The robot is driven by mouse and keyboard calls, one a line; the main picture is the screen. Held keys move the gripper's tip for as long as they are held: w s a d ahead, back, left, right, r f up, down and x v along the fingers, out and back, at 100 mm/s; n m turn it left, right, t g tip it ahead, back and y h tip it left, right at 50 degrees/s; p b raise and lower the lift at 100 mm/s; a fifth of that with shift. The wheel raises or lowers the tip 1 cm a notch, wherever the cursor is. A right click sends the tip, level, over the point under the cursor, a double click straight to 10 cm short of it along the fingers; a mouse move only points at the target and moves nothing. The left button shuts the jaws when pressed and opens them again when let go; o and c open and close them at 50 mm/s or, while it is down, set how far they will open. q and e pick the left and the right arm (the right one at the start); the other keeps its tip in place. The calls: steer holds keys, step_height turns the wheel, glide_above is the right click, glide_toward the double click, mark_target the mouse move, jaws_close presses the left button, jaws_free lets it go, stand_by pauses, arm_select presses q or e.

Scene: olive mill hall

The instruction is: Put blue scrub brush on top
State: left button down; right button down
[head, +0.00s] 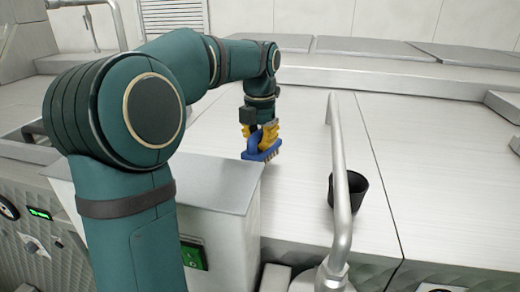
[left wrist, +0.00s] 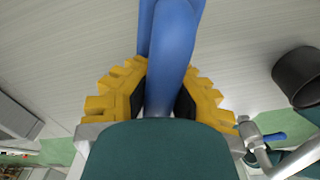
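The blue scrub brush (head: 264,155) is in the grip of my left gripper (head: 259,134), its pale bristles facing down. The yellow fingers are closed around its handle. In the left wrist view the blue handle (left wrist: 170,50) runs up between the two yellow fingers of my left gripper (left wrist: 157,95), with the dark pads against its sides. The brush is over the pale steel top (head: 300,130), close to it. I cannot tell whether the bristles touch it. My right gripper is not in view.
A black cup (head: 350,192) stands on the steel top to the right of the brush, behind a bent metal pipe (head: 339,165). A steel box (head: 215,180) with a green switch (head: 193,254) stands in front. The top right of the cup is clear.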

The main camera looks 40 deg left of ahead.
arm_select(q)
steer(key=shift+f, duration=1.1)
steer(key=c, duration=1.1)
jaws_free()
steer(key=shift+f, duration=0.1)
steer(key=shift+c, duration=0.2)
step_height(320, 180, up, 12)
steer(key=shift+r, duration=0.15)
